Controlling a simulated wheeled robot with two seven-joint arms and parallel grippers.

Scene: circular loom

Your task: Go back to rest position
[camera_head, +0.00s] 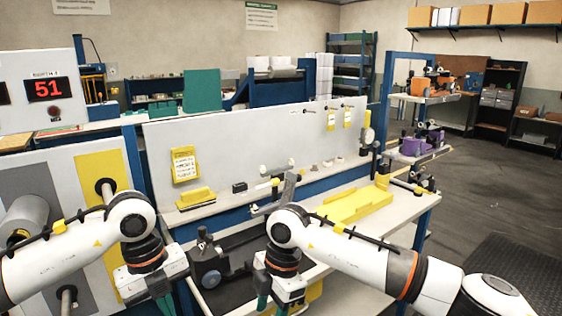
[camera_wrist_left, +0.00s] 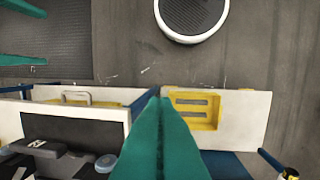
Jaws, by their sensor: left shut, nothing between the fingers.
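My left gripper (camera_head: 164,304) points down at the bottom of the head view, left of the workbench. In the left wrist view its green fingers (camera_wrist_left: 160,105) are pressed together with nothing between them. My right gripper (camera_head: 272,305) also points down, in front of the bench's near edge. Its green fingers show apart, and two separated green fingers also show at the upper left of the left wrist view (camera_wrist_left: 22,35). Nothing is visible between them. The fingertips of both are cut off by the head view's lower edge.
The white workbench (camera_head: 405,212) holds a yellow tray (camera_head: 355,204) and a dark device (camera_head: 208,262) close behind my grippers. A grey panel (camera_head: 255,150) stands along its back. A panel with a grey roller (camera_head: 28,218) stands at left. Open floor (camera_head: 490,190) lies to the right.

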